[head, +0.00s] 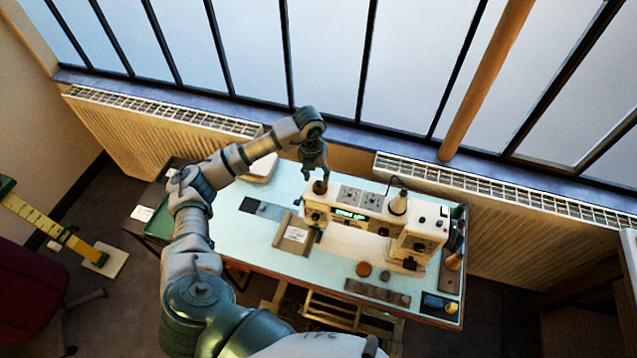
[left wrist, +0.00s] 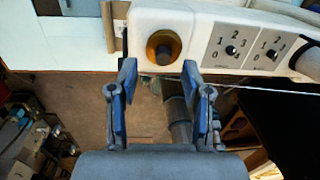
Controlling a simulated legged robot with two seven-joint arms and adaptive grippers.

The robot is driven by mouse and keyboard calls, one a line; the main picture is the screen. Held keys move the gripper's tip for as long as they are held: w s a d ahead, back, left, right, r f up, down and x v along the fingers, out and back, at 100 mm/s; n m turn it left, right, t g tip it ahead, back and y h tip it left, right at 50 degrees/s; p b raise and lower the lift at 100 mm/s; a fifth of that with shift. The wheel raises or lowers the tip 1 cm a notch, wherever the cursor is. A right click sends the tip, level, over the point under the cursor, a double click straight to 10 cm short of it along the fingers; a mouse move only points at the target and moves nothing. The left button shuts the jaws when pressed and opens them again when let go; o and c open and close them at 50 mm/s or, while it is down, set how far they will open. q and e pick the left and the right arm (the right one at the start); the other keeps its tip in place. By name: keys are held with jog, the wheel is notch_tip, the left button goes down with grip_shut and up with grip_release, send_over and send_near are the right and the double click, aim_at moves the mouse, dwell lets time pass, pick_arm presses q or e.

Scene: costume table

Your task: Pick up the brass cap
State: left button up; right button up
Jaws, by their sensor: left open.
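The brass cap (head: 320,187) is a small round brown-gold piece on top of the left end of the white sewing machine (head: 345,217). In the left wrist view the cap (left wrist: 163,47) shows as a brass ring around a dark centre, beside the dial panel. My left gripper (head: 315,176) points down just above the cap in the head view. In the left wrist view its two blue-padded fingers (left wrist: 158,75) are apart with nothing between them, and the cap lies just beyond the tips. I cannot tell whether they touch it. My right gripper is not in view.
The machine stands on a pale blue table (head: 285,258). A cone-shaped spool (head: 398,203) stands on its top. A reddish-brown disc (head: 364,269) and a dark strip (head: 377,292) lie in front. A radiator (head: 160,135) and windows are behind. The table's left front is mostly clear.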

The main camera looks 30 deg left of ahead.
aim_at(319, 185)
pick_arm(q)
jog(key=shift+w+d+f, duration=0.1)
jog(key=shift+d+f, duration=0.05)
jog(key=shift+f, duration=0.6)
jog(key=shift+w+d+f, duration=0.1)
jog(key=shift+f, duration=0.6)
grip_shut()
jog(key=shift+r, duration=0.15)
